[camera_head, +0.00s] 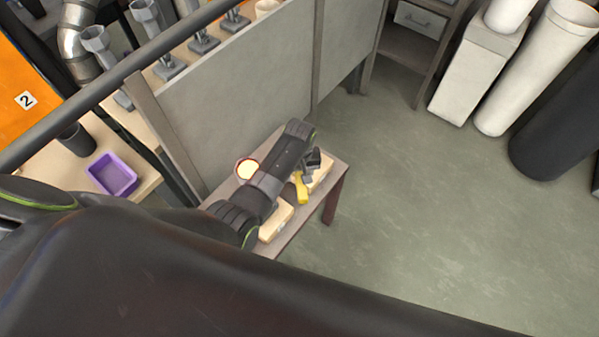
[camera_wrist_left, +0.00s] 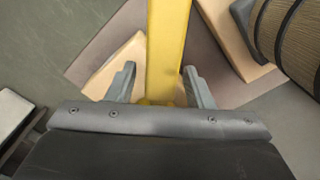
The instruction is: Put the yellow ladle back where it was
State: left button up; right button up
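The yellow ladle (camera_head: 302,188) shows in the head view beside the end of my left arm, over the small table (camera_head: 283,245). Its bowl is not clearly seen. In the left wrist view its yellow handle (camera_wrist_left: 167,45) runs up between the fingers of my left gripper (camera_wrist_left: 160,75). The left finger stands a little apart from the handle, with a pale block showing through the gap. The right finger is at or very near the handle's edge. In the head view my left gripper (camera_head: 311,162) is small and dark above the table. My right gripper is not in view.
Pale wooden blocks (camera_head: 276,222) lie on the small table. A round vessel with a glowing top (camera_head: 247,169) stands beside my left arm. A grey panel (camera_head: 235,95) rises behind. A purple tray (camera_head: 112,174) sits on the left bench.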

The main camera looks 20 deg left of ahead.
pick_arm(q)
jog(key=shift+r, duration=0.5)
notch_tip(320, 180, up, 10)
jog(key=shift+r+p, duration=0.1)
jog(key=shift+p, duration=0.85)
jog(key=shift+r, duration=0.55)
